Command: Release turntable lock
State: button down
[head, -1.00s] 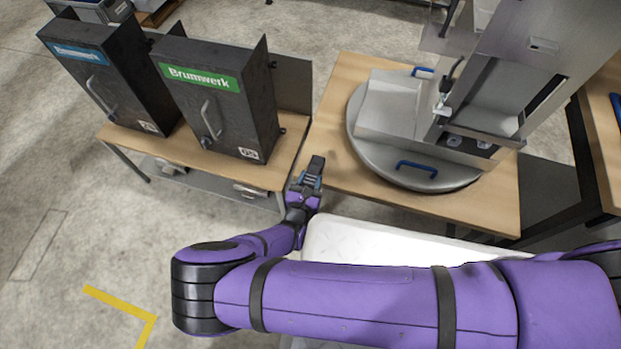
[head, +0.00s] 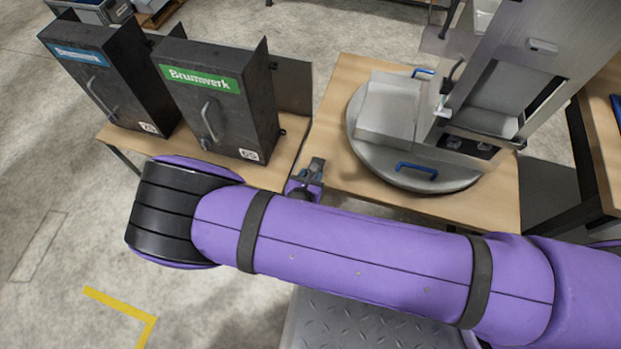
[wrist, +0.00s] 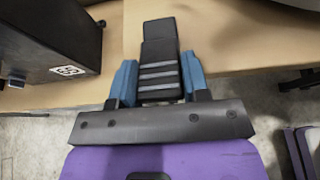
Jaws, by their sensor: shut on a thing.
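My gripper (head: 309,177) is low at the front edge of the wooden table, left of the round grey turntable (head: 440,182). In the wrist view its blue fingers (wrist: 159,82) are shut on a dark ribbed block (wrist: 160,45), one on each side. The block points away from my gripper over the table edge. I cannot tell whether it is fixed to the table or is the turntable lock. The turntable carries a pale box (head: 388,110) and has blue handles (head: 417,171) on its rim.
Two dark Brumwerk dispensers (head: 215,110) with grey handles stand on the left table (head: 240,172). A tall metal machine (head: 510,90) rises at the turntable's right side. The wooden tabletop (head: 345,85) left of the turntable is clear.

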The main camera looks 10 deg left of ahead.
jog(key=shift+w+r+g, duration=0.1)
jog(key=shift+r+g, duration=0.25)
jog(key=shift+g, duration=0.35)
jog(key=c, duration=0.6)
grip_release()
jog(key=shift+r, duration=0.1)
jog(key=v, duration=1)
jog(key=shift+s+r, duration=0.25)
